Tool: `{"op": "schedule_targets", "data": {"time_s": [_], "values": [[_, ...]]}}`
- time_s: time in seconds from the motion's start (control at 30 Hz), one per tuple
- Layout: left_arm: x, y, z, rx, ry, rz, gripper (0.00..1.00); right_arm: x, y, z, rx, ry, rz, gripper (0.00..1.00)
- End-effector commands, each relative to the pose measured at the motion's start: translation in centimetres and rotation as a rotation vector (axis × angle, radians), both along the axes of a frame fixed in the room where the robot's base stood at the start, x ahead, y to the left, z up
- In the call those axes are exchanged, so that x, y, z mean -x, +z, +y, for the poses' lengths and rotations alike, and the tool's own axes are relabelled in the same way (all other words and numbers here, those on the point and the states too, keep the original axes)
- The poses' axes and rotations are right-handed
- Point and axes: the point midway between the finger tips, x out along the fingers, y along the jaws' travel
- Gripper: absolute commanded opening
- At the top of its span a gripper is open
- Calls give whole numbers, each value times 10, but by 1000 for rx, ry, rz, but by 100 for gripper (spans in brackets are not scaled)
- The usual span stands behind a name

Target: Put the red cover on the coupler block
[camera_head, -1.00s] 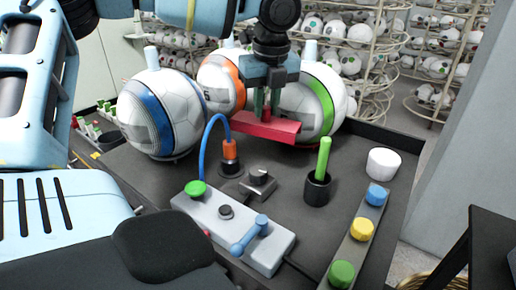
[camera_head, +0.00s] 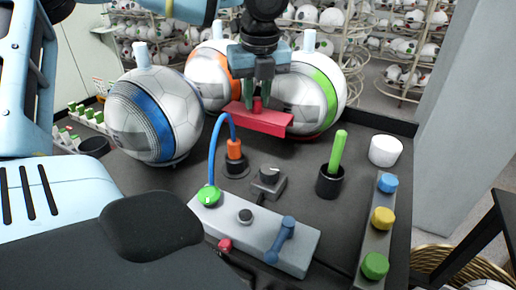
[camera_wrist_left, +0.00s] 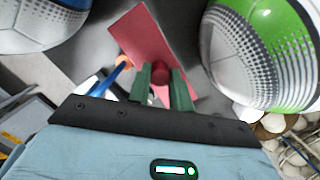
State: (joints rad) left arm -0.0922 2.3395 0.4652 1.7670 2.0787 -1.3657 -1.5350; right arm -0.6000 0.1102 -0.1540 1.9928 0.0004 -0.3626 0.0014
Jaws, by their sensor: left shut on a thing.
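The red cover (camera_head: 266,121), a long channel-shaped piece with a small red grip on top, hangs above the dark bench in front of the balls. My left gripper (camera_head: 259,103) points down from above and is shut on the cover's grip. In the left wrist view, the cover (camera_wrist_left: 135,38) extends beyond the gripper's green fingers (camera_wrist_left: 160,84). A small grey block with a dark knob (camera_head: 268,182) stands on the bench nearer than the cover; I cannot tell if it is the coupler block. My right gripper is not in view.
Balls with blue (camera_head: 155,116), orange (camera_head: 208,76) and green (camera_head: 309,92) bands stand behind. An orange plug (camera_head: 235,150) with a blue cable joins a grey control box (camera_head: 254,232). A green rod (camera_head: 338,151) stands in a black cup. A white cylinder (camera_head: 386,151) is at right.

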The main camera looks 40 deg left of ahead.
Motion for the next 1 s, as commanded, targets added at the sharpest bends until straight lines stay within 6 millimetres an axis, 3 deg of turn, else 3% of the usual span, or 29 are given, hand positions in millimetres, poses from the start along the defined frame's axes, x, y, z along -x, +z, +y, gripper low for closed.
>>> {"op": "schedule_targets", "data": {"time_s": [0.37, 0.73, 1.0], "values": [[2, -1, -1, 0, -9, 0, 0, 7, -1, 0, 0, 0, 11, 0], [2, -54, -1, -1, -9, 3, 0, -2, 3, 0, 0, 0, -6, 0], [1, -64, -1, -1, -9, 0, 0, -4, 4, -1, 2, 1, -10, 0]]}}
